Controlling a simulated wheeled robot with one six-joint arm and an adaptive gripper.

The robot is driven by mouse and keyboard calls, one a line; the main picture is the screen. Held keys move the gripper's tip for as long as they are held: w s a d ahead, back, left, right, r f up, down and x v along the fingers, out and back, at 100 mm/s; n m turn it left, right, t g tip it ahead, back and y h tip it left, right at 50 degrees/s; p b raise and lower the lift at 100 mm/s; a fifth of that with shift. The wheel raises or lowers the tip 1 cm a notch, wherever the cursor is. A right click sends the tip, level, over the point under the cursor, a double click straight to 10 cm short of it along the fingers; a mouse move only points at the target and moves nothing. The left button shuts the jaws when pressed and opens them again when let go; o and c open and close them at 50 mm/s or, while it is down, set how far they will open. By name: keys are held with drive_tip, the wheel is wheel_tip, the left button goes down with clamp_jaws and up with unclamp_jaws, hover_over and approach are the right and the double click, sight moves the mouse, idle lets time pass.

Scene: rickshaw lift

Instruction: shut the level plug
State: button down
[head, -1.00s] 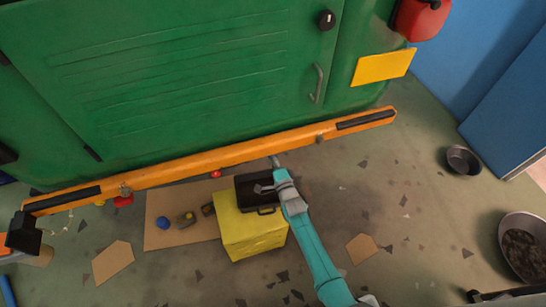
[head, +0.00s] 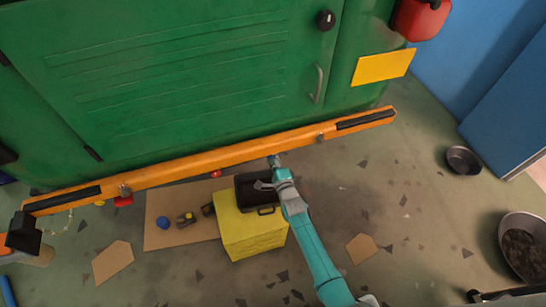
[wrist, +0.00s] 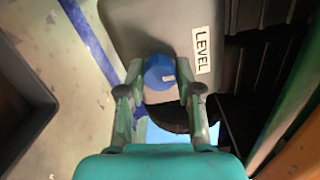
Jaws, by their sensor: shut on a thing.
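The level plug (wrist: 159,72) is a blue knob on a grey housing (wrist: 165,25), beside a white label (wrist: 203,50) reading LEVEL in the wrist view. My gripper (wrist: 160,78) has one finger on each side of the plug and is shut on it. In the head view my gripper (head: 274,161) reaches in just under the orange bumper (head: 215,158); the plug is hidden there. I cannot tell how far the plug is turned.
A black case (head: 257,186) stands on a yellow box (head: 250,236) close beside my arm. A cardboard sheet (head: 185,240) with small parts lies left of it. The green vehicle body (head: 190,70) rises above the bumper. Metal bowls (head: 463,160) are at the right.

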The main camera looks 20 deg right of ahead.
drive_tip(key=c, duration=0.8)
unclamp_jaws()
drive_tip(key=shift+o, duration=0.2)
drive_tip(key=s, duration=1.2)
drive_tip(key=shift+s, duration=0.1)
